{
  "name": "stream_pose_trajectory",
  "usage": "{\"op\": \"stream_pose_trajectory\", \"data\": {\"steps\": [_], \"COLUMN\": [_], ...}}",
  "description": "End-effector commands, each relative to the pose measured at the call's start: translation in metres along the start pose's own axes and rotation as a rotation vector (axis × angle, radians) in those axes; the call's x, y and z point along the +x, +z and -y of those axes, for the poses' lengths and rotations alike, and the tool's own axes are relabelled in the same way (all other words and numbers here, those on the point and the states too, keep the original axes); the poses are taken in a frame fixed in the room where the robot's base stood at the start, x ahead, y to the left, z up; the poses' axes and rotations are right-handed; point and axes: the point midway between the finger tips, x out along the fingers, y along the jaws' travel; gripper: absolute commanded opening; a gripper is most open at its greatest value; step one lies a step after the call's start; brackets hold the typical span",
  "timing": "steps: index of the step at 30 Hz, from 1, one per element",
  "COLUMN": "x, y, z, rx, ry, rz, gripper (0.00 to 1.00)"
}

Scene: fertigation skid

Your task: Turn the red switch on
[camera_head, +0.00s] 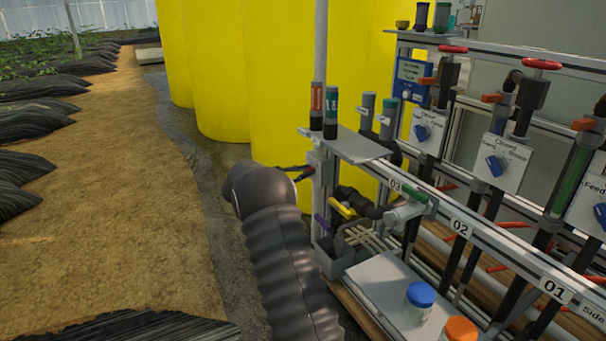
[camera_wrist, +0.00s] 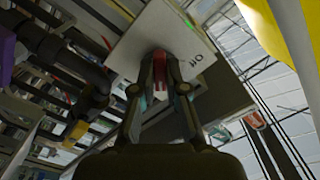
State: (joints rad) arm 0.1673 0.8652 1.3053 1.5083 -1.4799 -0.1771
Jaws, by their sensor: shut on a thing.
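The red switch (camera_wrist: 158,68) is on a white plate (camera_wrist: 140,38) in the wrist view. Lettering that looks like "ON", seen turned over, is printed on the plate to the right of the switch. My gripper (camera_wrist: 160,72) has both fingers closed around the switch, which shows as a red strip between them. The fingers hide much of the switch, so its exact setting is hard to tell. In the head view my dark arm reaches up to the left end of the skid, and the switch cannot be made out there.
In the head view, a small shelf (camera_head: 352,147) with red and green-labelled bottles stands above the skid's end. A yellow-handled valve (camera_head: 343,209) and a grey bin (camera_head: 335,265) are close right of my arm. Large yellow tanks (camera_head: 285,90) stand behind. The sandy path at left is clear.

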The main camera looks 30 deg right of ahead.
Motion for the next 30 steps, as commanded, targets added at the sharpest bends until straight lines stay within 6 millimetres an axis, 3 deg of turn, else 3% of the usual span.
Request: {"op": "stream_pose_trajectory", "data": {"steps": [13,15,17,26,30], "x": [0.0,0.0,0.0,-0.001,-0.011], "y": [0.0,0.0,0.0,0.0,0.001], "z": [0.0,0.0,0.0,0.0,0.0], "rx": [0.011,0.011,0.011,0.01,0.01], "ry": [0.001,0.001,0.001,0.0,-0.001], "rz": [-0.001,-0.001,-0.001,0.0,0.002], "gripper": [0.0,0.25,0.38,0.38,0.38]}}
